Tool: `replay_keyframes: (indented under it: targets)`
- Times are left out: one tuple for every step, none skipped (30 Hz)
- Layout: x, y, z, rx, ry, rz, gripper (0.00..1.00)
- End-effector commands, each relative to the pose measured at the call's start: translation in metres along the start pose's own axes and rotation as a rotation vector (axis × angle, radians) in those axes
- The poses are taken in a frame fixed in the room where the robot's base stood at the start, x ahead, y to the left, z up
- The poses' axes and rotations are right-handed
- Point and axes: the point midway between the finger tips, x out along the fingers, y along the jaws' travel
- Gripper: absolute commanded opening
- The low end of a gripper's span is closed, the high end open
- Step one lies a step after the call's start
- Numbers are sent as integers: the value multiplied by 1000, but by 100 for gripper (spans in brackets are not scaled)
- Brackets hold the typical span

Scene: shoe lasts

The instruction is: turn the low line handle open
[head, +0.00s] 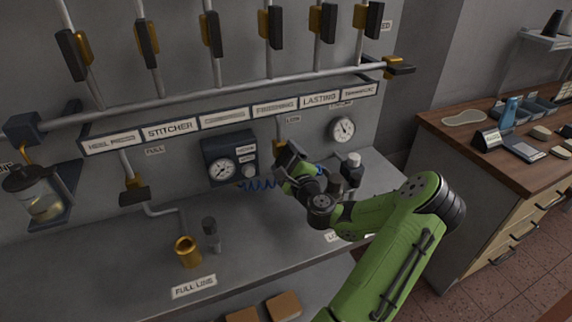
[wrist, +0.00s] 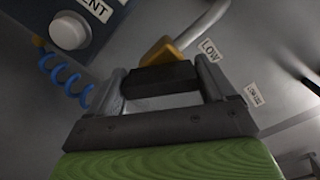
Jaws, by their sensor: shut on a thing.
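The low line valve has a brass body (wrist: 166,50) on a grey pipe and a black handle (wrist: 160,78), beside a sign reading LOW (wrist: 209,50). In the wrist view the handle lies crosswise between the two fingers of my gripper (wrist: 160,84), which is shut on it. In the head view my gripper (head: 288,158) is at the wall under the LOW sign (head: 293,120). It hides the handle there; only a bit of the brass body (head: 279,147) shows above it.
A dark regulator box with a gauge (head: 222,168) is just left of my gripper, with a blue coiled hose (head: 260,184) beside it. A round gauge (head: 342,130) is to the right. The full line valve handle (head: 134,195) and a brass cup (head: 187,251) are farther left.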

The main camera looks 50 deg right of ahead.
Motion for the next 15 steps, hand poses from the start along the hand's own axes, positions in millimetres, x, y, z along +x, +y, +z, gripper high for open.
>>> replay_keyframes:
  targets:
    - [0,3,-1,-46,-2,-1,53]
    - [0,3,-1,-76,-2,-2,53]
    - [0,3,-1,-112,-2,-2,53]
    - [0,3,-1,-142,-2,-2,53]
    - [0,3,-1,-168,-3,-1,53]
    - [0,3,-1,-206,-2,-1,53]
    - [0,3,-1,-232,-2,-2,53]
    - [0,3,-1,-259,-2,-2,53]
    - [0,4,-1,-292,-2,-2,53]
    - [0,4,-1,-316,-3,-2,53]
    - [0,4,-1,-341,-3,-2,53]
    - [0,3,-1,-371,-2,-2,53]
    - [0,3,-1,-392,-2,-3,53]
    - [0,3,-1,-414,-2,-3,53]
    - [0,4,-1,-440,-2,-2,53]
